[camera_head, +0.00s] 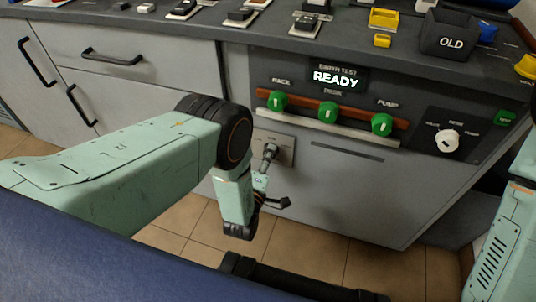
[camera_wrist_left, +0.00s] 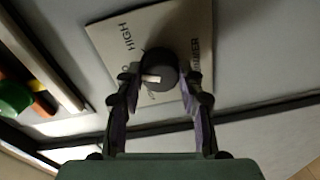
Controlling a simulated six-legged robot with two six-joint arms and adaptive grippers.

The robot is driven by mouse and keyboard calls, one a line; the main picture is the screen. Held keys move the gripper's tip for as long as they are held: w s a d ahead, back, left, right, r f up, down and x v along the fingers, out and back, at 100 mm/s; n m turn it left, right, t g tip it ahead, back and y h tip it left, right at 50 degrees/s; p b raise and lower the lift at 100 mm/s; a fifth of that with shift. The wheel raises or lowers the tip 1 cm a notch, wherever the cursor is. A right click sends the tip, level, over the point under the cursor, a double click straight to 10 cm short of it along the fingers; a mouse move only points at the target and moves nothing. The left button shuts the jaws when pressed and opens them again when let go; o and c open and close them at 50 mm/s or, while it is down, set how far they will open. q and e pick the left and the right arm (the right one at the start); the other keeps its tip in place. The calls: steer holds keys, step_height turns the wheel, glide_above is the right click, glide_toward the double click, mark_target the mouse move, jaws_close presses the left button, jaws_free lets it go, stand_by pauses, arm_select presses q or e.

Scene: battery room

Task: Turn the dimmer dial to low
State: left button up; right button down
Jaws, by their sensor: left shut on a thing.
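The dimmer dial (camera_wrist_left: 160,68) is a dark round knob with a white pointer mark, on a beige plate (camera_wrist_left: 105,36) lettered HIGH. The rest of the plate's lettering is partly hidden by the dial and fingers. The pointer mark lies toward the left of the wrist picture. My left gripper (camera_wrist_left: 160,84) has one finger on each side of the dial and is shut on it. In the head view the plate (camera_head: 286,146) is on the grey cabinet front; my left gripper (camera_head: 269,156) reaches up to it and largely hides the dial. My right gripper is out of view.
Above the plate is a wooden rail (camera_head: 352,115) with green knobs (camera_head: 328,112), under a READY display (camera_head: 336,78). A white rotary knob (camera_head: 447,141) is on a black panel to the right. The worktop holds a dark OLD bin (camera_head: 449,38) and small parts.

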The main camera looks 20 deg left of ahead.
arm_select(q)
steer(key=shift+a+n+h+p, duration=0.2)
steer(key=shift+n+p, duration=0.55)
steer(key=shift+n, duration=3.25)
steer(key=shift+d+n+h+p, duration=0.1)
steer(key=shift+n+h+p, duration=0.45)
steer(key=shift+n, duration=3.45)
steer(key=shift+y, duration=0.25)
steer(key=o, duration=1.2)
steer(key=s, duration=1.2)
steer(key=shift+a+r, duration=0.2)
steer(key=shift+a, duration=0.1)
steer(key=shift+s, duration=0.15)
